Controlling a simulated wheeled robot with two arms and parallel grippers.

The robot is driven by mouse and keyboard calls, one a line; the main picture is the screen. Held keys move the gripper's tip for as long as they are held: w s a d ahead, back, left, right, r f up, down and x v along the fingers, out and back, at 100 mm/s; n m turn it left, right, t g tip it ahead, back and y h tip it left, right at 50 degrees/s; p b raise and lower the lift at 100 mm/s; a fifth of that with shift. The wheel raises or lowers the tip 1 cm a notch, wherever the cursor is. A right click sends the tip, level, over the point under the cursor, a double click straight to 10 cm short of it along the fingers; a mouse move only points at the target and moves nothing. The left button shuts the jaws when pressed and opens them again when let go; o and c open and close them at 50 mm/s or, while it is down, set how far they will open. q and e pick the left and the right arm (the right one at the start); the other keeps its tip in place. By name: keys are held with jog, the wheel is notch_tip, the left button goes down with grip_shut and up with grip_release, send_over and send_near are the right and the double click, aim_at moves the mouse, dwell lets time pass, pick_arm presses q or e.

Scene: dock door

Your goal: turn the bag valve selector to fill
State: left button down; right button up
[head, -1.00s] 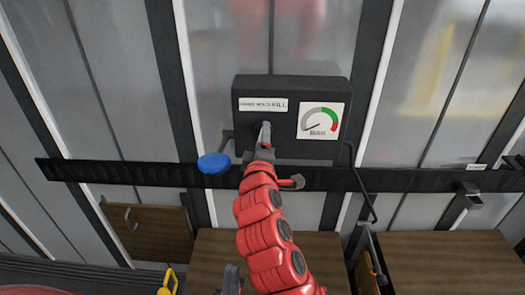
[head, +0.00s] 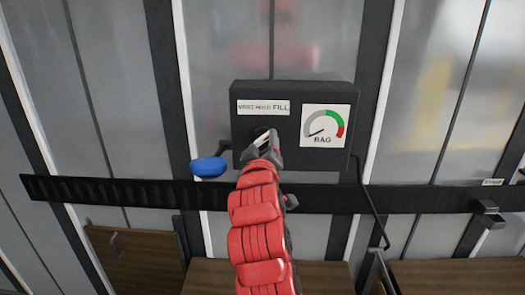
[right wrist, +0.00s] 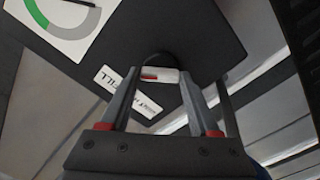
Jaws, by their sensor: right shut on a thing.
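The dark valve box (head: 242,92) hangs on the door wall in the head view. Its white label (head: 263,107) reads VENT HOLD FILL, with FILL at the right. My right gripper (head: 268,140) is at the box front just below the label and hides most of the selector there. In the right wrist view the selector knob (right wrist: 160,74), a pale bar with a red mark on a dark round base, sits between the fingertips of my right gripper (right wrist: 159,80), which is shut on it. My left gripper is not in view.
A bag gauge (head: 324,126) beside the label has its needle in the grey part, at lower left. A blue round knob (head: 208,167) stands left of the box. A black slotted rail (head: 110,192) runs below. A dark hose (head: 367,205) hangs at the right.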

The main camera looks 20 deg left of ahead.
jog(key=shift+f, duration=0.1)
dwell(0.3)
jog(key=o, duration=1.4)
jog(key=shift+c, duration=0.2)
jog(key=b+v, duration=0.5)
jog(key=v, duration=1.2)
jog(key=shift+s+b, duration=0.2)
jog(key=shift+b, duration=0.1)
